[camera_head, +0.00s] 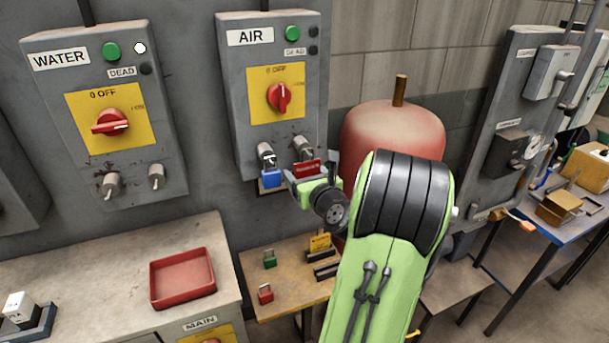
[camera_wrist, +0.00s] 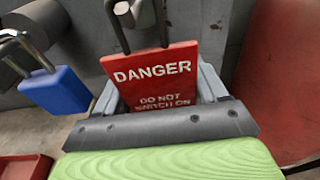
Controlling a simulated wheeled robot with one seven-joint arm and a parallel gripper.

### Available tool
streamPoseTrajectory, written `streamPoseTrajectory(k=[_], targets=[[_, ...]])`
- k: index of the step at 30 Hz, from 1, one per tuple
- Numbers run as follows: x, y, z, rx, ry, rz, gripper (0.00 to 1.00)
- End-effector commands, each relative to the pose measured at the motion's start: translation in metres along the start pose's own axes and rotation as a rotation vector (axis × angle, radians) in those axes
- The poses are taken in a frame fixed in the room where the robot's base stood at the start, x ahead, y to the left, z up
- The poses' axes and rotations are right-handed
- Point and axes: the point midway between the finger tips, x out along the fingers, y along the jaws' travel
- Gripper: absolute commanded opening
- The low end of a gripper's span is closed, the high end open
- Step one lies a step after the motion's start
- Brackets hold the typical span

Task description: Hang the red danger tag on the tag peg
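The red danger tag (camera_wrist: 160,85), lettered DANGER, sits between the two grey fingers of my gripper (camera_wrist: 158,85). The fingers lie along its side edges and appear shut on it. Its lower edge is hidden behind my gripper's dark bar. In the head view the tag (camera_head: 308,168) and my gripper (camera_head: 314,179) are just below the AIR box. The right-hand peg (camera_head: 303,145) under that box is just above the tag. In the wrist view, the tag's dark loop straddles this pale peg end (camera_wrist: 142,13). The loop's top is out of frame, so I cannot tell whether it rests on the peg.
A blue padlock (camera_head: 271,178) hangs from the left fitting of the AIR box (camera_head: 240,90), close beside my gripper. A red tank (camera_head: 392,128) stands at right. Below are a wooden stand (camera_head: 285,285) with small padlocks and a red tray (camera_head: 183,280).

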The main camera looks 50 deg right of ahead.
Motion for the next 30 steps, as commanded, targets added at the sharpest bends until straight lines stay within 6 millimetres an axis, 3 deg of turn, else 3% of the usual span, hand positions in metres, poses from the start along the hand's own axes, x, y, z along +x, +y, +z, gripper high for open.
streamPoseTrajectory(k=[1,6,14,17,26,30], targets=[[0.000,0.000,0.000,0.000,0.000,0.000,0.78],[0.000,0.000,0.000,0.000,0.000,0.000,1.00],[-0.005,-0.001,-0.001,-0.001,0.001,-0.002,1.00],[-0.023,-0.002,-0.001,-0.001,0.000,-0.006,1.00],[-0.109,-0.002,-0.002,0.000,-0.003,-0.010,1.00],[-0.132,0.000,-0.006,-0.008,-0.004,-0.005,1.00]])
